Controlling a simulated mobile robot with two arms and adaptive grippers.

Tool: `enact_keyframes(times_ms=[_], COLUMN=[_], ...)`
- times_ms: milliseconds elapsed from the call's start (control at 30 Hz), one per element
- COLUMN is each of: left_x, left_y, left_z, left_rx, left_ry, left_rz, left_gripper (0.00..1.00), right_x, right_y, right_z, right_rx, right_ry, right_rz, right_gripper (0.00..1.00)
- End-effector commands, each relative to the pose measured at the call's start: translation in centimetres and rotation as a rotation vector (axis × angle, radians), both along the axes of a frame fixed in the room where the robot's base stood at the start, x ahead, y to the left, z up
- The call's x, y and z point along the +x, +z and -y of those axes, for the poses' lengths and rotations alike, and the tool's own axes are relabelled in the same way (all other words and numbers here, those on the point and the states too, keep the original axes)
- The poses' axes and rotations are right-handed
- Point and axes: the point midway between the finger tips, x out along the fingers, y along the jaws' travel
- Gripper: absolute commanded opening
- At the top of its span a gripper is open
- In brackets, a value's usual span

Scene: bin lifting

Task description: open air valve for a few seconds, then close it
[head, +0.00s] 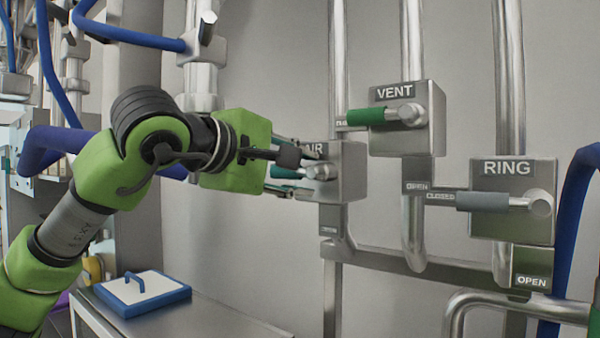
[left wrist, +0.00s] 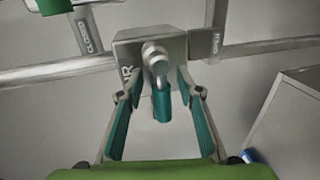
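The AIR valve is a grey metal box (head: 347,172) on a vertical pipe, left of the VENT valve in the head view. Its green handle (head: 284,173) points left, the same way as the VENT handle beside its CLOSED label. My left gripper (head: 292,170) reaches in from the left, with its fingers around the AIR handle. In the left wrist view the handle (left wrist: 162,106) lies between the two teal finger pads, with a gap on each side. The left gripper (left wrist: 160,84) is open there. The AIR box's own CLOSED label is mostly hidden in the head view. My right gripper is not in view.
The VENT valve (head: 407,142) sits close by, up and right of AIR. The RING valve (head: 515,222) is farther right. Pipes run between them. A blue-edged tray with a handle (head: 143,295) lies on a grey cabinet top (head: 215,318) below. Blue hoses hang at left.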

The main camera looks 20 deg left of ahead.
Motion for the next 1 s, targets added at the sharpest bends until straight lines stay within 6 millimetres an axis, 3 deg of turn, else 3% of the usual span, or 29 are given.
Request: enact_keyframes(times_ms=[267,700,1000], left_x=[-1.4,-9.5,-11.2], left_y=[0.3,2.1,2.3], left_z=[-0.6,-3.4,-4.0], left_rx=[-0.002,-0.001,0.000], left_ry=[0.002,0.001,0.000], left_rz=[0.000,0.003,0.000], left_gripper=[0.33,0.33,0.33], right_x=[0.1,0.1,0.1], right_y=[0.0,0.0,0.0], right_z=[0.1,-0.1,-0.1], right_rx=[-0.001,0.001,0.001], right_ry=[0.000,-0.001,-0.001], right_rz=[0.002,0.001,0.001], right_gripper=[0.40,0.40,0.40])
